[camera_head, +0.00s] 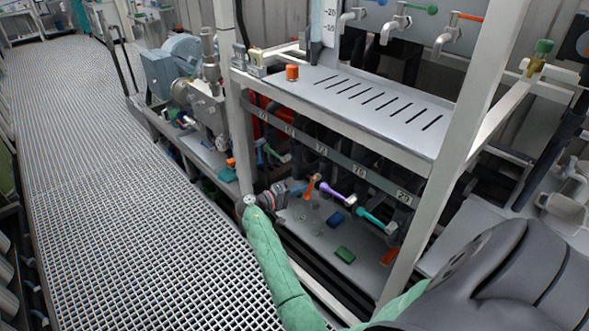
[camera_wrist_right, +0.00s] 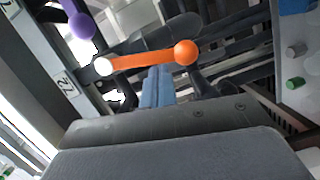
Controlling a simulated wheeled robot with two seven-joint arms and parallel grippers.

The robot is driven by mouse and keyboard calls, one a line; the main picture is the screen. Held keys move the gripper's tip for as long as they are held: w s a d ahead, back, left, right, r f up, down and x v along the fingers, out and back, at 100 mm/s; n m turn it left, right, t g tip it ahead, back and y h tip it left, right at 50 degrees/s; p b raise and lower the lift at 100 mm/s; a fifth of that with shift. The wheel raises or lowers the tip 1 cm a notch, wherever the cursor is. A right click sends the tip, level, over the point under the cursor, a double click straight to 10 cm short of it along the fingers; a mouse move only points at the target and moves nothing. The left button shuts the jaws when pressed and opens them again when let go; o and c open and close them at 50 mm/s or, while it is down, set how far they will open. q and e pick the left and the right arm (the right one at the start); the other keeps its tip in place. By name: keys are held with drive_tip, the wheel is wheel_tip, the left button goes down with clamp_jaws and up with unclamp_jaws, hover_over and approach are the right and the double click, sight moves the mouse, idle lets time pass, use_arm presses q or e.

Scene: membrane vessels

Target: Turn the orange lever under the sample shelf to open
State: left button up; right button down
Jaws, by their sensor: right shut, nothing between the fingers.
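The orange lever (camera_head: 310,187) is below the slotted sample shelf (camera_head: 345,82), among a row of coloured levers. In the right wrist view the orange lever (camera_wrist_right: 148,60) is a bar with an orange ball at one end and a white tip at the other. My right gripper (camera_head: 296,189) reaches in under the shelf from the aisle side. In the wrist view its blue fingers (camera_wrist_right: 158,86) are together and empty, with their tips at the middle of the bar. Whether they touch it cannot be told. My left gripper is not in view.
A purple lever (camera_head: 336,194) and a teal lever (camera_head: 371,218) sit to the right of the orange one. A numbered strip (camera_head: 335,156) runs above them. A white post (camera_head: 450,150) stands at the right. The grating floor (camera_head: 130,200) is clear.

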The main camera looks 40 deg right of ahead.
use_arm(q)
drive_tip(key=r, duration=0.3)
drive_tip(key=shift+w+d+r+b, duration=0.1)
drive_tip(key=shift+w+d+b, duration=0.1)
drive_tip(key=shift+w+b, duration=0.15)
use_arm(e)
drive_tip(key=shift+s+f+n, duration=0.4)
drive_tip(key=shift+s+n, duration=0.1)
drive_tip(key=shift+s, duration=0.25)
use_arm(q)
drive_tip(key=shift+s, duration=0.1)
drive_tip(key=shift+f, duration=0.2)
use_arm(e)
drive_tip(key=shift+w+d, duration=0.1)
